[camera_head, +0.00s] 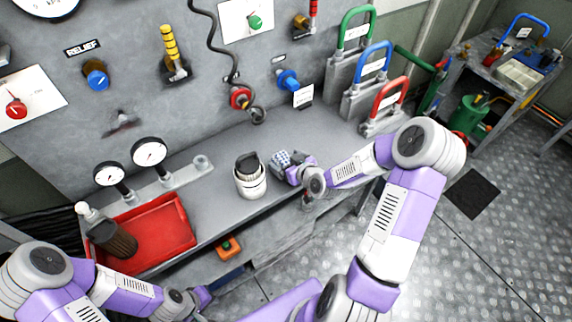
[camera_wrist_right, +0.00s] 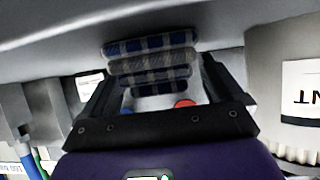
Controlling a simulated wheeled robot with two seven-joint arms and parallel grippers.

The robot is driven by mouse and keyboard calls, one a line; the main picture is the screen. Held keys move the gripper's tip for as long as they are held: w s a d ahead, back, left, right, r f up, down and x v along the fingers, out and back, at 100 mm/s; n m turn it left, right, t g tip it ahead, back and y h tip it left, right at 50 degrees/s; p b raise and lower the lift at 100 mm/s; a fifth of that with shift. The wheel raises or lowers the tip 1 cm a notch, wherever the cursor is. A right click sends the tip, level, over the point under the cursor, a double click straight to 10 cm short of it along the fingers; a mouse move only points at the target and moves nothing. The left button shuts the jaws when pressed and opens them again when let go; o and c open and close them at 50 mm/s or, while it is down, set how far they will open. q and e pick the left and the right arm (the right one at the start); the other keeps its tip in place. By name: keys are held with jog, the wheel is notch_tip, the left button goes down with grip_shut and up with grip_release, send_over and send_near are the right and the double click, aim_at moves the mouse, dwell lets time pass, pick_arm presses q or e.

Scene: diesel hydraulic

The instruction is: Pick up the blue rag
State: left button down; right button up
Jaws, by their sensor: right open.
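The blue rag (camera_head: 281,158) is a folded blue and white checked cloth on the grey bench, right of the white canister. In the right wrist view the rag (camera_wrist_right: 150,52) shows as stacked checked folds at the fingertips. My right gripper (camera_head: 290,167) is at the rag, reaching in from the right. In the right wrist view the fingers (camera_wrist_right: 158,75) stand apart with the rag between or just beyond their tips; contact is unclear. My left gripper (camera_head: 203,297) is low at the front left, below the bench, away from the rag; its fingers are too small to read.
The white canister (camera_head: 250,180) stands close left of the rag. A red tray (camera_head: 165,222) with a dark brown bottle (camera_head: 114,238) is further left. Red, blue and green handled blocks (camera_head: 383,112) stand at the bench's right. The gauge panel (camera_head: 135,60) rises behind.

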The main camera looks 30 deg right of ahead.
jog(key=shift+w+f, duration=0.1)
jog(key=shift+w, duration=0.05)
jog(key=shift+c, duration=0.5)
jog(key=c, duration=1)
